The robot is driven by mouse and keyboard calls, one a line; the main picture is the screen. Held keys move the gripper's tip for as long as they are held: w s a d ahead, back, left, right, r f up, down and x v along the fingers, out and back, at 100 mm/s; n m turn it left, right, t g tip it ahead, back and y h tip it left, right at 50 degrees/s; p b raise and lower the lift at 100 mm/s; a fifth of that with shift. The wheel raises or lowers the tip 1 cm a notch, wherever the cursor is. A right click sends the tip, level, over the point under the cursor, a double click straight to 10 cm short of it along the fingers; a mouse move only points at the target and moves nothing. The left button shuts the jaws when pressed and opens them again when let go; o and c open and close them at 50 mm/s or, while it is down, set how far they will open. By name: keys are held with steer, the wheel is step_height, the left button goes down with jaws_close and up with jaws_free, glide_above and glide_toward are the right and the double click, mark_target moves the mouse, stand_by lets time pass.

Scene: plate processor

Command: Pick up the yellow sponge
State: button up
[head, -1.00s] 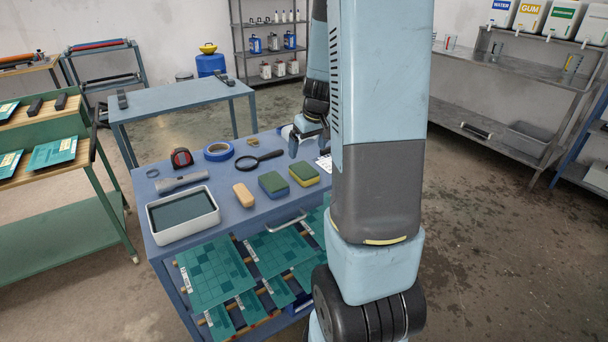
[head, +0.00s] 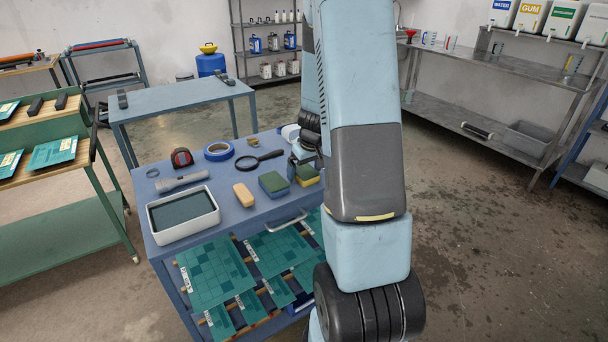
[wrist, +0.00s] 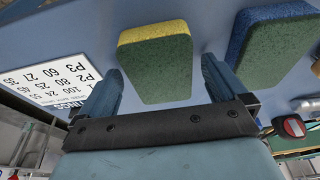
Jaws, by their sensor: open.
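The yellow sponge (head: 308,181) with a green top lies on the blue cart top, at its right part, and my arm and gripper partly cover it in the head view. In the wrist view the yellow sponge (wrist: 155,60) shows its green face and a yellow edge. My gripper (wrist: 160,68) is open, with one finger on each side of the sponge's lower part in that view and a gap to each. The gripper is hard to make out in the head view. How far the fingertips are above the cart top, I cannot tell.
A blue sponge (head: 273,185) with a green top lies just left of the yellow one. A printed card (wrist: 55,68) shows on the other side of the yellow sponge.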

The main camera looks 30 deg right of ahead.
steer(key=shift+f, duration=0.25)
steer(key=shift+a, duration=0.1)
steer(key=c, duration=1.1)
